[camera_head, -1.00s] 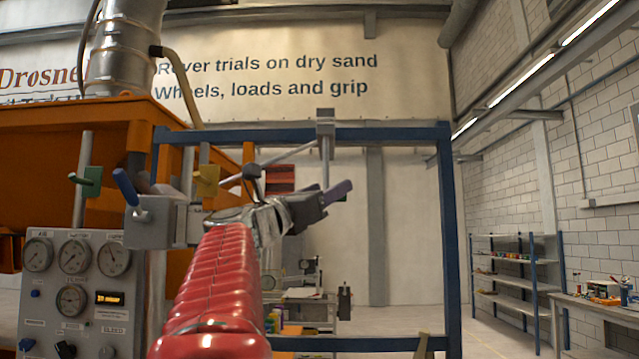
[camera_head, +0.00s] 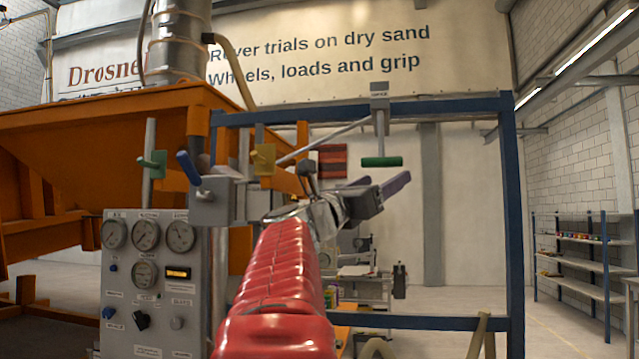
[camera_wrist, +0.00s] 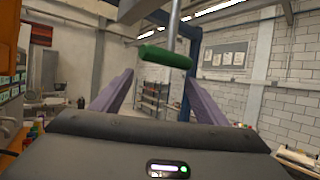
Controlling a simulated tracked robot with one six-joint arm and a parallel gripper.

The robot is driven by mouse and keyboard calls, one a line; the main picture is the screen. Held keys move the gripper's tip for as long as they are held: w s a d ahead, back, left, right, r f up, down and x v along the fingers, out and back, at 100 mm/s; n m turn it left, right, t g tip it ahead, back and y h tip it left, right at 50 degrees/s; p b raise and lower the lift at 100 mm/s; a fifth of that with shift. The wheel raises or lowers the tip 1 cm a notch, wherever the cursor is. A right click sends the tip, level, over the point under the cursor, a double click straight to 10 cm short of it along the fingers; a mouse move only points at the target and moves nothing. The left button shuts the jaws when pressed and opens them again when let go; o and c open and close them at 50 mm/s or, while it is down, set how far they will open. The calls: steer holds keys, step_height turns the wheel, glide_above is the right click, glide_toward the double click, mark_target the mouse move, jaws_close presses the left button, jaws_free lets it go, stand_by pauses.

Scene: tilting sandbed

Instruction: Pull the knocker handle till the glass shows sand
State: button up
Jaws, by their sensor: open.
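A green bar handle (camera_head: 382,161) hangs level on a grey rod below a labelled block on the blue frame's top beam. I cannot read its label. The handle also shows in the wrist view (camera_wrist: 165,56), just above and across the gap between my purple fingers. My gripper (camera_head: 383,182) is open and empty. It sits just below the handle, apart from it in the head view. The fingers also show in the wrist view (camera_wrist: 160,85). I cannot make out the glass or any sand.
A blue frame (camera_head: 512,220) stands around the handle. At left are an orange hopper (camera_head: 90,125), a gauge panel (camera_head: 150,280), and green (camera_head: 152,164), yellow (camera_head: 264,158) and blue (camera_head: 188,168) handles. Shelves (camera_head: 575,255) stand at right. The floor inside the frame's right side looks open.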

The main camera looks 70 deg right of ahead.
steer(key=v, duration=1.4)
steer(key=shift+d, duration=0.15)
